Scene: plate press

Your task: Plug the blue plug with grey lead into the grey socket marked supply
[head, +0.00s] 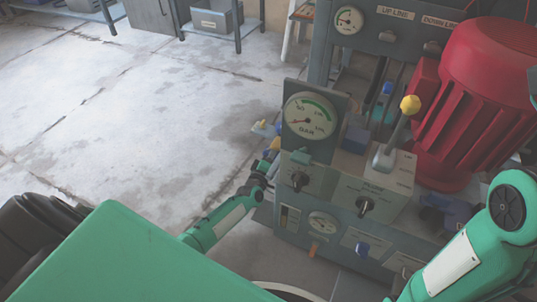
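My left arm reaches in from the lower left. Its gripper (270,160) is at the left side of the grey machine panel, small and partly hidden by the panel edge, so its opening and any hold do not show. A small blue part (278,130) shows just above it; I cannot tell whether it is the blue plug. No grey lead can be made out. No socket marked supply can be read. My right arm fills the lower right, and its gripper is not in view.
A red finned motor (478,95) stands at the right. The concrete floor (150,90) at the left is clear.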

